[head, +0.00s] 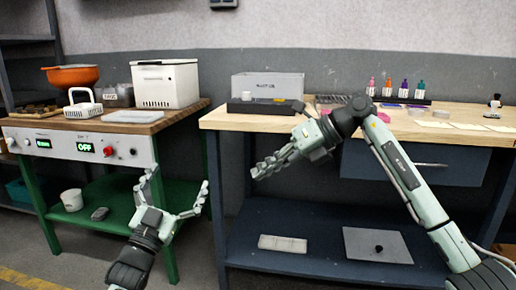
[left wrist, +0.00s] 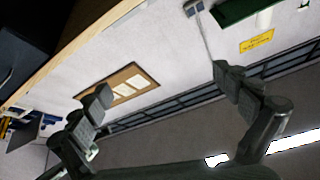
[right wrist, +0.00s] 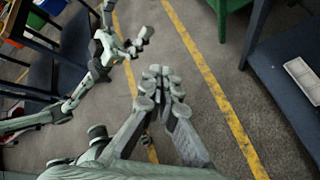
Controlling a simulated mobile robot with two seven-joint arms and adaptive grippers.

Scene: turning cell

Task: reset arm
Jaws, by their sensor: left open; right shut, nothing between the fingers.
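My left gripper (head: 174,190) is open and empty in the lower left of the head view, in front of the green-legged bench. Its spread fingers also show in the left wrist view (left wrist: 165,88), with nothing between them. My right gripper (head: 262,170) is shut and empty in the head view, in front of the wooden workbench's left end, pointing left and down. In the right wrist view its fingertips (right wrist: 160,75) are together above the grey floor. My left arm and gripper also show at the upper left of that view (right wrist: 122,48).
The wooden workbench (head: 228,122) holds a grey bin (head: 267,87) and several coloured bottles (head: 404,88). The left bench (head: 160,122) holds a white box (head: 164,84) and an orange bowl (head: 71,77). A lower shelf (head: 330,215) holds a grey panel (head: 376,245). Floor between benches is open.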

